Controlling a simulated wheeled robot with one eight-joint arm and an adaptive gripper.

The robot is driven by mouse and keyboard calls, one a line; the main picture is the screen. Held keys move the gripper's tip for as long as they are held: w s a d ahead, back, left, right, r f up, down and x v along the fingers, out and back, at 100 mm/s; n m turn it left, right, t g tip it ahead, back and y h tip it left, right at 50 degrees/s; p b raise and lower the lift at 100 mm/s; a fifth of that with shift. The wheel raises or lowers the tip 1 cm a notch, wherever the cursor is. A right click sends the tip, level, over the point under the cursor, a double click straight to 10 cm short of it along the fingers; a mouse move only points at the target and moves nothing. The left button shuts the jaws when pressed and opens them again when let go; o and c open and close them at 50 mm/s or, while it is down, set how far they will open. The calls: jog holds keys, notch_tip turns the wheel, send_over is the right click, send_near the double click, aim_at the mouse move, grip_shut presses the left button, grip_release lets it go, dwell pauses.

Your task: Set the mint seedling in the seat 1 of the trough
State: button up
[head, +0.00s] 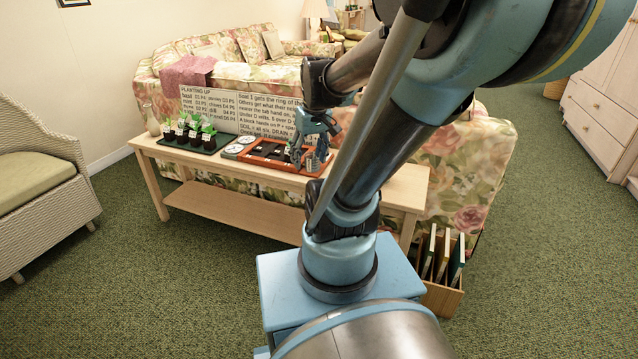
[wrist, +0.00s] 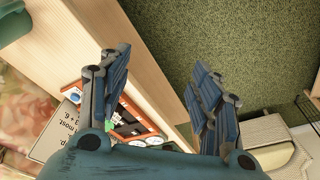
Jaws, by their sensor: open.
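Several green seedlings in black pots with white labels stand in a dark tray (head: 205,147) at the table's left; I cannot tell which one is the mint seedling. The orange trough (head: 250,158), with dark seats, lies to the tray's right; seat numbers are too small to read. My gripper (head: 311,158) is over the trough's right end and hides part of it. In the wrist view my gripper (wrist: 163,92) is open, with nothing between its fingers. Part of the orange trough (wrist: 132,130) shows beyond the left finger, with a small green patch beside it.
The trough stands on a wooden table (head: 398,187). A planting sign (head: 238,106) stands behind it; its small text is partly hidden. Round pale discs (head: 234,149) lie between tray and trough. A white vase (head: 152,122) stands at the left end. A floral sofa (head: 480,165) is behind.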

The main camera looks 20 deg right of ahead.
jog(key=s+d+f+m, duration=0.1)
jog(key=s+f, duration=0.3)
jog(key=s, duration=0.4)
jog(key=shift+s+f+m+h, duration=0.25)
jog(key=shift+m+h, duration=0.15)
jog(key=shift+m, duration=0.4)
